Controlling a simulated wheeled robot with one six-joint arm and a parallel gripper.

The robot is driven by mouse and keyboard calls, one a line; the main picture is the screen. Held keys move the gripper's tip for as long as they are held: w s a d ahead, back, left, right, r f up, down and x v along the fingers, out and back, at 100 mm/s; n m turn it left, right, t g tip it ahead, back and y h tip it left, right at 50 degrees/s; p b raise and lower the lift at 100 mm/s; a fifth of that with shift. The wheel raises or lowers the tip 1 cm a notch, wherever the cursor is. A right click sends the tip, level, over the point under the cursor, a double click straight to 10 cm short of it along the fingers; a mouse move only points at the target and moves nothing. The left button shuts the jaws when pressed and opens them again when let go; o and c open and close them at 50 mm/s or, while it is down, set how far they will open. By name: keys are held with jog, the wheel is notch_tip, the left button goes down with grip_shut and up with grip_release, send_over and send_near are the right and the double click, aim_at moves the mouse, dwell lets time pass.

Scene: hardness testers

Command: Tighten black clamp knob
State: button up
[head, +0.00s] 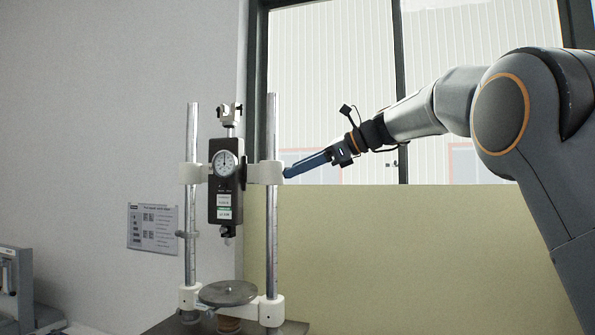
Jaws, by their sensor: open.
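The hardness tester stand has two upright metal posts and a dark gauge body (226,200) with a round white dial (225,163) hung between them. A small black part (243,170), which may be the black clamp knob, shows between the gauge body and the white clamp (266,171) on the right post. It is too small to tell its shape clearly. My gripper (287,173) has blue fingers and reaches in from the right, seen side-on. Its tips are at the right edge of the right post's clamp in the picture; I cannot tell whether they touch it. It is open.
A round metal plate (228,293) sits at the stand's foot. A printed notice (152,228) is on the grey wall at left. Another device (15,285) stands at the lower left. A yellowish panel (400,250) and a window are behind my arm.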

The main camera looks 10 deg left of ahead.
jog(key=b+v, duration=0.2)
jog(key=v, duration=0.5)
dwell(0.3)
